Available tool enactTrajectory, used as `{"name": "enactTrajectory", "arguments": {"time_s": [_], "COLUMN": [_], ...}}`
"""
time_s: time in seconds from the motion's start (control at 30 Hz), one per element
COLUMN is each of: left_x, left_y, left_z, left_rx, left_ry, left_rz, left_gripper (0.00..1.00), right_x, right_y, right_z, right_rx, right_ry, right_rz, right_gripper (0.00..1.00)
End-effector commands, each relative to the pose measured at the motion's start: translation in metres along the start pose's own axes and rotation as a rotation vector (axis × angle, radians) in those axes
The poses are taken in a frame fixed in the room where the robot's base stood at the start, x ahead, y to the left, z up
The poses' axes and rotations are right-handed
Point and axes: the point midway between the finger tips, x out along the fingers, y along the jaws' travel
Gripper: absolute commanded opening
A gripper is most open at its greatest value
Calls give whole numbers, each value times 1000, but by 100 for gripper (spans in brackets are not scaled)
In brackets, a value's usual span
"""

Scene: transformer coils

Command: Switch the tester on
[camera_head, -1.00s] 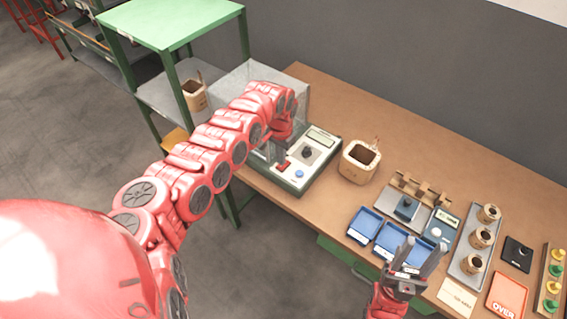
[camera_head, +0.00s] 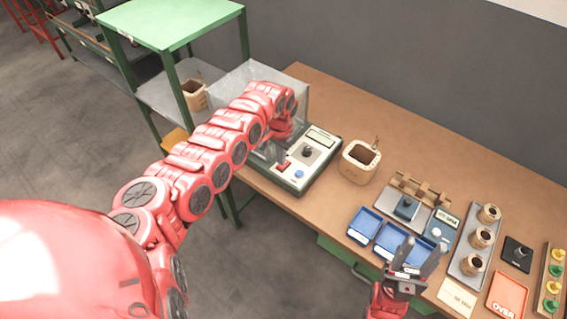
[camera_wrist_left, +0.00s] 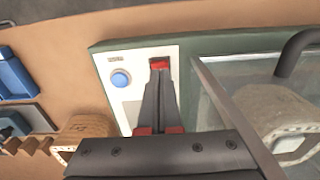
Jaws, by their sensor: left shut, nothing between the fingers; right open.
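The tester (camera_head: 318,160) is a dark green box with a pale front panel on the wooden bench. Its panel has a red switch (camera_head: 283,167), a blue button (camera_head: 298,174), a black knob (camera_head: 307,151) and a small display. My left gripper (camera_head: 279,158) is shut and empty, low over the panel at the red switch. In the left wrist view its fingertips (camera_wrist_left: 158,76) are right at the red switch (camera_wrist_left: 160,65), beside the blue button (camera_wrist_left: 120,78); contact is not clear. My right gripper (camera_head: 417,254) is open and empty near the bench's front edge.
A clear cover (camera_wrist_left: 235,85) stands beside the fingers, with a coil inside. A coil (camera_head: 360,162) sits right of the tester. Blue trays (camera_head: 364,226), a rack of several coils (camera_head: 463,262) and a red OVER mat (camera_head: 507,294) lie further right.

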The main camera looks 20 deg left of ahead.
Motion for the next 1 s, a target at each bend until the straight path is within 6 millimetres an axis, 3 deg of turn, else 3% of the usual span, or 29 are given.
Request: {"name": "enactTrajectory", "arguments": {"time_s": [1.0], "left_x": [11], "left_y": [0], "left_z": [0], "left_rx": [0], "left_ry": [0], "left_rz": [0], "left_gripper": [0], "right_x": [-7], "right_y": [0], "right_z": [1], "right_rx": [0], "right_ry": [0], "right_rz": [0], "right_gripper": [50]}}
